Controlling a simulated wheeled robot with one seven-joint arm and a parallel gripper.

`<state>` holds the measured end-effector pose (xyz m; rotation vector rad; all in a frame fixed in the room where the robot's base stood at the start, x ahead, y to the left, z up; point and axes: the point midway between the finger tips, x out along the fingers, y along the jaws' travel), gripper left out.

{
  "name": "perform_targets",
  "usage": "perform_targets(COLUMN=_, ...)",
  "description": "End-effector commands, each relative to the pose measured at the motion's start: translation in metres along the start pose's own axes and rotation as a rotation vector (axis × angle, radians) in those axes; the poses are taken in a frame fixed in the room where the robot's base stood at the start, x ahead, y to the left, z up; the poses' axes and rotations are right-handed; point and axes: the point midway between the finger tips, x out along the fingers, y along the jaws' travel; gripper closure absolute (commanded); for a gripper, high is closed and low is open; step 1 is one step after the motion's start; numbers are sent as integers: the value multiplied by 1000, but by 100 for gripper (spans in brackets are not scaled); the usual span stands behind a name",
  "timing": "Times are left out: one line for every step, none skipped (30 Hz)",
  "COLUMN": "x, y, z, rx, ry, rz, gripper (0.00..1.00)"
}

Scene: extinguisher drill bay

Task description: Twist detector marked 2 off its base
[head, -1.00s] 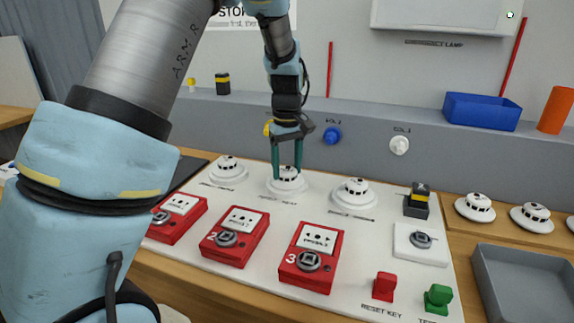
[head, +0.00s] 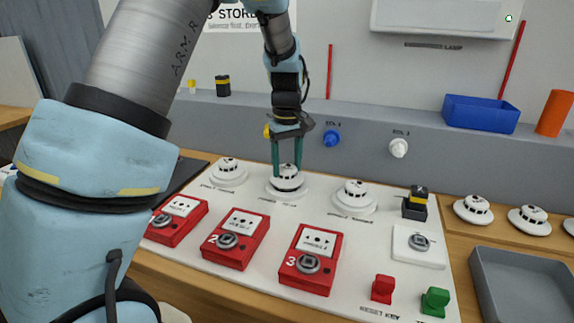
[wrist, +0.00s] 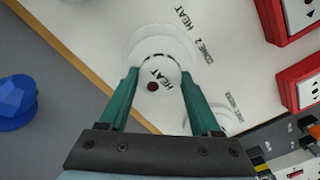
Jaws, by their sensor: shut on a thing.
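Detector 2 (head: 287,184) is the middle white round detector on the white board. My gripper (head: 287,168) points down at it, with its green fingers shut on its two sides. A dark band shows low on the detector in the head view. I cannot tell whether it is clear of the base.
Similar detectors stand left (head: 228,170) and right (head: 354,196) on the board (head: 345,232). Red call points (head: 235,238) line the front. Spare detectors (head: 473,209), a grey tray (head: 520,290) and a blue bin (head: 481,113) are at the right.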

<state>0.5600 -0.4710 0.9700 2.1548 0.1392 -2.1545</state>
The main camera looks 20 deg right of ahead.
Motion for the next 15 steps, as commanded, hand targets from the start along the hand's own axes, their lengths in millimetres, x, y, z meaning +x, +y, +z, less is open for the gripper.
perform_targets(x=-3, y=0, z=0, rx=0, ry=0, rz=1, gripper=96)
perform_targets(x=-4, y=0, z=0, rx=0, ry=0, rz=0, gripper=96)
perform_targets(x=-5, y=0, z=0, rx=0, ry=0, rz=0, gripper=96)
perform_targets(x=-6, y=0, z=0, rx=0, ry=0, rz=0, gripper=96)
perform_targets(x=-7, y=0, z=0, rx=0, ry=0, rz=1, gripper=96)
perform_targets(x=-8, y=0, z=0, rx=0, ry=0, rz=0, gripper=96)
perform_targets(x=-9, y=0, z=0, rx=0, ry=0, rz=1, gripper=96)
perform_targets(x=-10, y=0, z=0, rx=0, ry=0, rz=0, gripper=96)
perform_targets(x=-11, y=0, z=0, rx=0, ry=0, rz=1, gripper=96)
perform_targets(x=-12, y=0, z=0, rx=0, ry=0, rz=1, gripper=96)
perform_targets(x=-13, y=0, z=0, rx=0, ry=0, rz=1, gripper=96)
perform_targets(x=-14, y=0, z=0, rx=0, ry=0, rz=1, gripper=96)
perform_targets(x=-15, y=0, z=0, rx=0, ry=0, rz=1, gripper=96)
perform_targets(x=-16, y=0, z=0, rx=0, ry=0, rz=1, gripper=96)
perform_targets(x=-17, y=0, z=0, rx=0, ry=0, rz=1, gripper=96)
